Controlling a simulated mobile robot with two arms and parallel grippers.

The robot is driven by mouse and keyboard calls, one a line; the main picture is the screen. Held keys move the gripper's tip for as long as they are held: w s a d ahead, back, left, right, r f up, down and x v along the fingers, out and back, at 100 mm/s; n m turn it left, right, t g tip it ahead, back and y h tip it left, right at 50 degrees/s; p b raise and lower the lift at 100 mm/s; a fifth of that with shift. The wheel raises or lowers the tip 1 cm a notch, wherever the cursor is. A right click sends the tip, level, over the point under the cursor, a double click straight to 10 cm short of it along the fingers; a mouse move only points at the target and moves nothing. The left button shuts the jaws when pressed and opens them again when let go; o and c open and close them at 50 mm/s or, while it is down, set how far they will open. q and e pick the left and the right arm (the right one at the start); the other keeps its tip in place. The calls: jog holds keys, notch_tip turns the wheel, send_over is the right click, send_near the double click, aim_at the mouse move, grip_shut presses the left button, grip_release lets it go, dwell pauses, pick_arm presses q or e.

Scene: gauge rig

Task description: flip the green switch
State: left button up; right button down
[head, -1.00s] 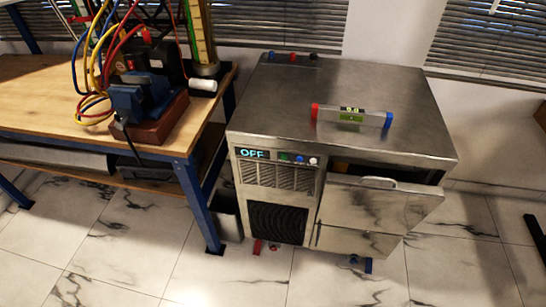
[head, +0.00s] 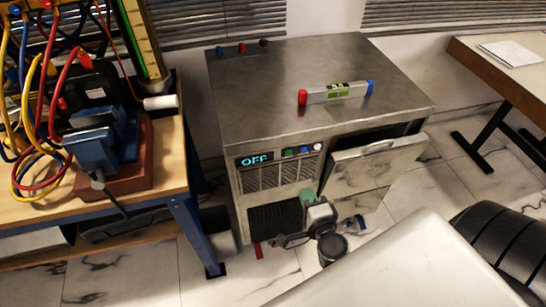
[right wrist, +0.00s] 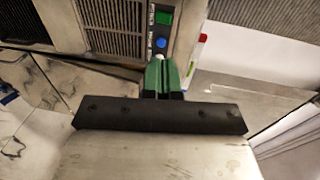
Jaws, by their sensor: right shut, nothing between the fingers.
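The green switch (head: 288,153) sits on the front panel of the metal cabinet (head: 300,60), right of a display reading OFF (head: 254,160). A blue switch (head: 303,150) and a white switch (head: 317,147) are to its right. In the right wrist view the green switch (right wrist: 164,18) is at the top, beyond the blue switch (right wrist: 161,43). My right gripper (head: 307,195) is below the switches in the head view, apart from the green one. Its green fingers (right wrist: 163,75) are together and empty, nearest the white switch in the wrist view. My left gripper is not in view.
A spirit level (head: 337,93) lies on the cabinet top. A tilted metal door or drawer front (head: 375,160) stands out at the cabinet's right. A workbench (head: 170,185) with a vise and cables is on the left, and another table (head: 500,75) on the right.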

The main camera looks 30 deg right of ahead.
send_near(289, 152)
jog(key=x, duration=0.6)
jog(key=shift+w+f, duration=0.25)
jog(key=shift+f, duration=0.05)
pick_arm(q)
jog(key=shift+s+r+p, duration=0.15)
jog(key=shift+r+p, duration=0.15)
pick_arm(e)
jog(key=shift+w+d+r, duration=0.1)
jog(key=shift+w+d, duration=0.05)
jog(key=shift+w, duration=0.35)
